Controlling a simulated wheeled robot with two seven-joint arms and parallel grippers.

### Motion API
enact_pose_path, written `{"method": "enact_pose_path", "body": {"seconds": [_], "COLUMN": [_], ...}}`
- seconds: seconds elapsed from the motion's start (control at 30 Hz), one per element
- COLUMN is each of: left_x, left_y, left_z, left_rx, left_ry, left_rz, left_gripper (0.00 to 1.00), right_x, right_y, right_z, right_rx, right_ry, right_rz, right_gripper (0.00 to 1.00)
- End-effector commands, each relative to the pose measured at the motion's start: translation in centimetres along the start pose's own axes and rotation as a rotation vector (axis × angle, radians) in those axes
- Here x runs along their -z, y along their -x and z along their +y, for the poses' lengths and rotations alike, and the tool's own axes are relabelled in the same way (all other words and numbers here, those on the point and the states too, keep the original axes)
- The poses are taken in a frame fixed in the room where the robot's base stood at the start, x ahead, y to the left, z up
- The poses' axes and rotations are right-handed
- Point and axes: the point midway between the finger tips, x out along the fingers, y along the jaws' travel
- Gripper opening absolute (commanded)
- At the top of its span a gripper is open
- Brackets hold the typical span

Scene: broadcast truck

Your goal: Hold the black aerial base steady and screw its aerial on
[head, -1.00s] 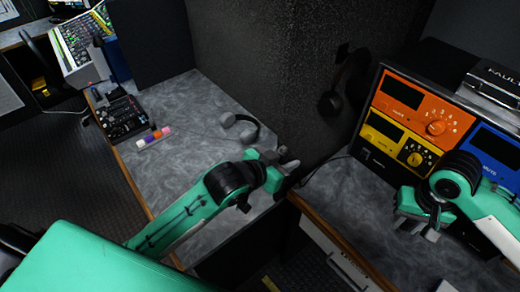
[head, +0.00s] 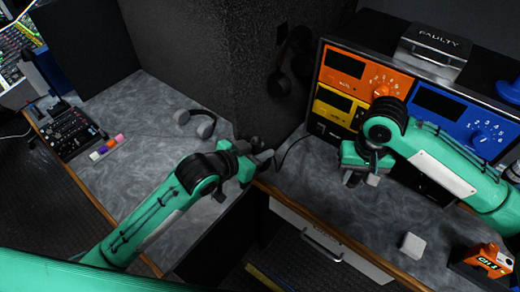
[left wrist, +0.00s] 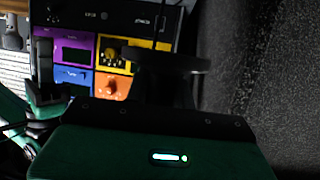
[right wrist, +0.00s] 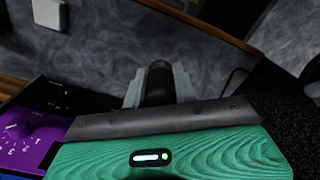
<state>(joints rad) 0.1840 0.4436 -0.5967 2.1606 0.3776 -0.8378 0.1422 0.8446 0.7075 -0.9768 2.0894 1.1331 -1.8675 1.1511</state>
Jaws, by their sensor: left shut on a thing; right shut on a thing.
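My left gripper (head: 258,162) is over the corner where the two desk tops meet. It is shut on a black piece with a flat round disc (left wrist: 185,62), seen in the left wrist view, which looks like the aerial base. My right gripper (head: 360,174) is over the right desk, in front of the coloured rack units. It is shut on a short dark cylinder (right wrist: 157,84), seen between its grey fingers in the right wrist view; it may be the aerial, mostly hidden. The two grippers are apart, and the held pieces are not touching.
The rack with orange (head: 343,64), yellow (head: 334,104) and blue units stands behind my right arm. A white block (head: 412,245) and an orange device (head: 488,262) are at right. Headphones (head: 205,127) and a mixer (head: 70,133) lie on the left desk.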

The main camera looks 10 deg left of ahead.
Motion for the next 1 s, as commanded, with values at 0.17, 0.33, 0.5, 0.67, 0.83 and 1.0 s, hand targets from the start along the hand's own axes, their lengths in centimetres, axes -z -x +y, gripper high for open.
{"method": "enact_pose_path", "body": {"seconds": [0.17, 0.33, 0.5, 0.67, 0.83, 1.0], "left_x": [0.1, 0.1, 0.2, 0.1, 0.1, 0.1], "left_y": [0.0, 0.0, 0.0, 0.0, 0.0, 0.0], "left_z": [0.0, 0.0, 0.0, 0.0, 0.0, 0.0], "left_rx": [0.000, 0.000, 0.000, 0.000, 0.000, 0.000], "left_ry": [0.000, -0.001, -0.001, -0.001, -0.001, 0.000], "left_rz": [0.003, 0.003, 0.003, 0.003, 0.003, 0.003], "left_gripper": [0.00, 0.00, 0.00, 0.00, 0.00, 0.00], "right_x": [2.3, 3.8, 4.6, 4.6, 4.3, 4.1], "right_y": [2.9, 6.0, 9.5, 12.6, 14.6, 15.4], "right_z": [-5.4, -10.7, -16.1, -20.5, -23.4, -24.5], "right_rx": [0.000, -0.003, -0.006, -0.008, -0.009, -0.009], "right_ry": [0.012, 0.021, 0.031, 0.033, 0.027, 0.023], "right_rz": [0.006, 0.006, 0.006, 0.005, 0.002, -0.001], "right_gripper": [0.06, 0.06, 0.06, 0.06, 0.06, 0.06]}}
